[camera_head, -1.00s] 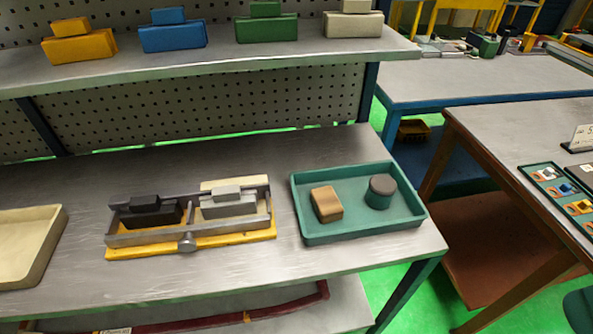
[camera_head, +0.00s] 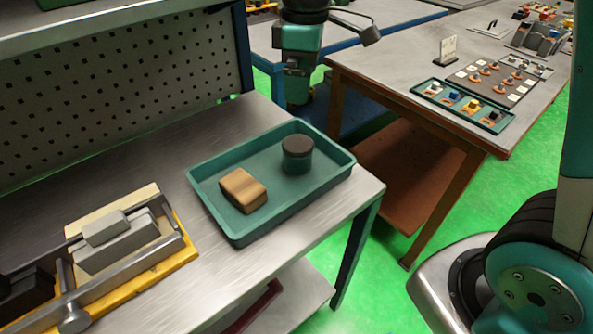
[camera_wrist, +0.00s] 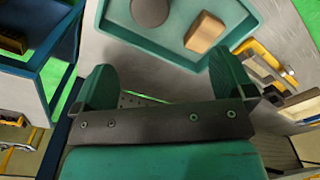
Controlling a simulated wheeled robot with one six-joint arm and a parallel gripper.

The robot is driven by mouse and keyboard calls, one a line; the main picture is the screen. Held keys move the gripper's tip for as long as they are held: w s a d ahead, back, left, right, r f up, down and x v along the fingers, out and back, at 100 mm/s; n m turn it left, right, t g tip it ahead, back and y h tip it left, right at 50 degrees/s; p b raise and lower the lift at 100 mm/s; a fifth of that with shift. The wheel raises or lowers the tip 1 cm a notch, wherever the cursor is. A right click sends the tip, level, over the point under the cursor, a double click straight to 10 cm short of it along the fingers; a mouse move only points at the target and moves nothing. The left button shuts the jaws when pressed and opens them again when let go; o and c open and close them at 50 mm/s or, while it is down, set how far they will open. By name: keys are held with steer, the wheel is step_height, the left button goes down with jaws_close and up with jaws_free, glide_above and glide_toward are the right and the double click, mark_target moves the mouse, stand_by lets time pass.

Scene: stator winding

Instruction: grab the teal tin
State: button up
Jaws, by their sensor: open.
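The teal tin (camera_head: 298,160) is a short round can with a dark brown lid. It stands upright in the teal tray (camera_head: 222,228), towards the back right. In the wrist view its round dark top (camera_wrist: 150,10) is cut by the upper edge. My gripper (camera_wrist: 162,68) is open and empty, its two teal fingers wide apart. In the wrist view the tin lies ahead of the fingers, beyond the tray's near rim, with a clear gap. The head view shows the end of my arm behind the tray, above its far side.
A wooden block (camera_head: 242,190) lies in the tray, left of the tin; it also shows in the wrist view (camera_wrist: 204,32). A yellow-based fixture (camera_head: 160,262) with grey blocks stands left of the tray. The tray's raised walls surround the tin. A brown-legged table (camera_head: 400,75) stands at right.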

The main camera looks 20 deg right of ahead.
mark_target(298, 143)
steer(key=shift+n, duration=0.3)
steer(key=f, duration=0.4)
steer(key=w+f, duration=0.1)
steer(key=f, duration=0.4)
steer(key=w+f, duration=0.1)
steer(key=f, duration=0.3)
steer(key=shift+w+d+f, duration=0.2)
steer(key=shift+d+f, duration=0.05)
steer(key=shift+f, duration=0.05)
steer(key=f, duration=0.2)
steer(key=f+p, duration=0.1)
steer(key=f, duration=0.2)
steer(key=shift+s+a+f, duration=0.2)
steer(key=shift+s+f, duration=0.05)
steer(key=shift+f, duration=0.1)
steer(key=c, duration=1.1)
steer(key=shift+c, duration=0.2)
steer(key=shift+r, duration=0.2)
